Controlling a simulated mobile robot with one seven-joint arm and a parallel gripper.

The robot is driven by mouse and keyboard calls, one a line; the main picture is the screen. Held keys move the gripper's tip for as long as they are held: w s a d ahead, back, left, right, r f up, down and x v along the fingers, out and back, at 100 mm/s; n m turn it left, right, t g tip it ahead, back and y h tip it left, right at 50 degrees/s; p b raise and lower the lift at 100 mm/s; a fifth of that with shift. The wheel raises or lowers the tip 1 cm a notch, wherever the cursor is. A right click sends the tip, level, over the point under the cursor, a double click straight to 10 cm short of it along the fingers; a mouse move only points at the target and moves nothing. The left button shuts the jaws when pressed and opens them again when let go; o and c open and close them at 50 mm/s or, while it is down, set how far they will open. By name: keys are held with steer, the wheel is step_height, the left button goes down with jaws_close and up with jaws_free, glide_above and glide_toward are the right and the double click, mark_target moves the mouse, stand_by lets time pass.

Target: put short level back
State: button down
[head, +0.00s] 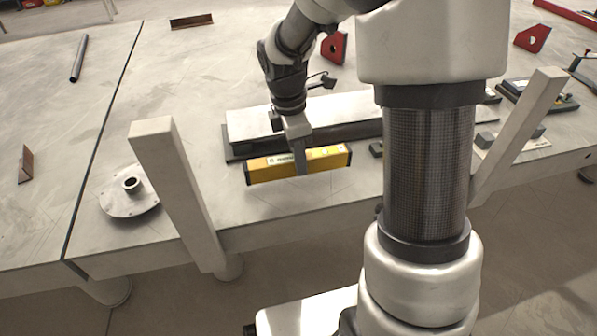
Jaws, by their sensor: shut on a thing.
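The short level (327,157) is a yellow bar with black ends. It lies roughly left to right in the picture, in front of a long grey block on a dark base. My gripper (301,165) points down and is shut on the level near its middle. A finger covers part of the level's front face. I cannot tell whether the level touches the table or hangs just above it.
The grey block (250,122) stands right behind the level. A round flanged plate (118,200) lies at left, beside a pale post (170,180). Another slanted post (520,130) stands at right. Red magnet squares (335,47) are farther back. The left table (50,120) is mostly clear.

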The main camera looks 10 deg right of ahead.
steer(key=shift+f+b, duration=0.4)
steer(key=shift+f, duration=1.4)
steer(key=shift+f, duration=0.2)
steer(key=c, duration=1.4)
jaws_free()
